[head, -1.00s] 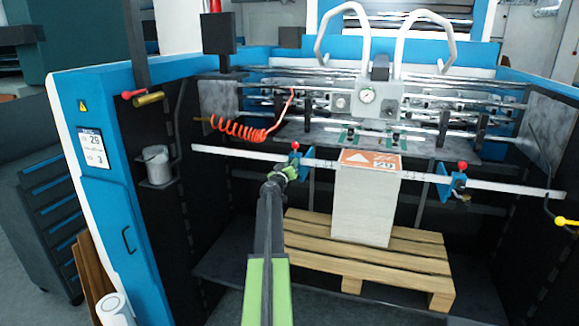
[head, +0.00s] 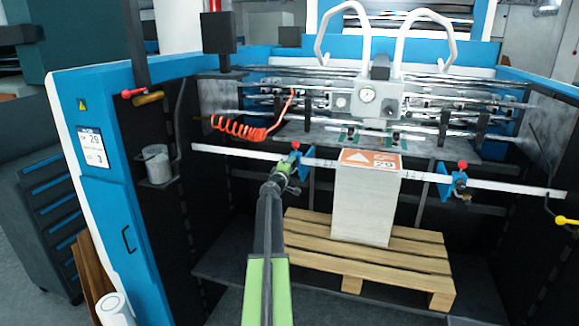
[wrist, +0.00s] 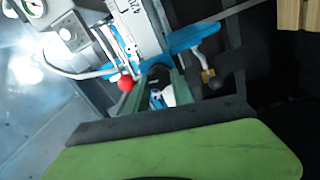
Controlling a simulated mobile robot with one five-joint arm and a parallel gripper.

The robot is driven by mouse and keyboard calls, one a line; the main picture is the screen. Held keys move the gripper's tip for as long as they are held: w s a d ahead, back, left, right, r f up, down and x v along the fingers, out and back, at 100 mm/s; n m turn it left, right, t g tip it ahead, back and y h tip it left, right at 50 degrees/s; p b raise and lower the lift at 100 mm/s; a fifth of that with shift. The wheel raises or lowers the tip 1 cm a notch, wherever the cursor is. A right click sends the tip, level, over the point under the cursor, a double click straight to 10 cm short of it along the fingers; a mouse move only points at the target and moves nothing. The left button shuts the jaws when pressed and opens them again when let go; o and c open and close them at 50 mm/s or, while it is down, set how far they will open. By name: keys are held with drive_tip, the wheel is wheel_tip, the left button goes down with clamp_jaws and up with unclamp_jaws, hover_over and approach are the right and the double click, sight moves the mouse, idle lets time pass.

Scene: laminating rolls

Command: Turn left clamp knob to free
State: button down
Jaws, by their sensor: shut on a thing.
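The left clamp (head: 305,161) is a blue block on the white rail, with a red ball (head: 295,145) on top. My gripper (head: 288,170) reaches up to the front of this clamp from below. In the wrist view, the green fingers of my gripper (wrist: 156,90) are shut on the dark left clamp knob (wrist: 158,72), which they partly hide. The red ball (wrist: 126,84) shows just left of the fingers, and the blue clamp body (wrist: 182,42) lies behind them. The knob itself is hard to see in the head view.
The white rail (head: 235,152) runs across the machine. A paper stack (head: 362,205) stands on a wooden pallet (head: 400,262) right of my arm. A second blue clamp (head: 459,187) sits farther right. An orange coiled hose (head: 240,129) hangs above the rail.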

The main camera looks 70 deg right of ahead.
drive_tip(key=shift+s+d+n, duration=0.1)
drive_tip(key=shift+n, duration=1)
drive_tip(key=c, duration=1.2)
unclamp_jaws()
drive_tip(key=shift+r, duration=0.15)
drive_tip(key=shift+c, duration=0.2)
drive_tip(key=shift+o, duration=0.7)
drive_tip(key=shift+d+f, duration=0.1)
drive_tip(key=shift+f, duration=0.15)
drive_tip(key=a, duration=1.7)
drive_tip(key=shift+s+a, duration=0.3)
drive_tip(key=shift+s, duration=0.15)
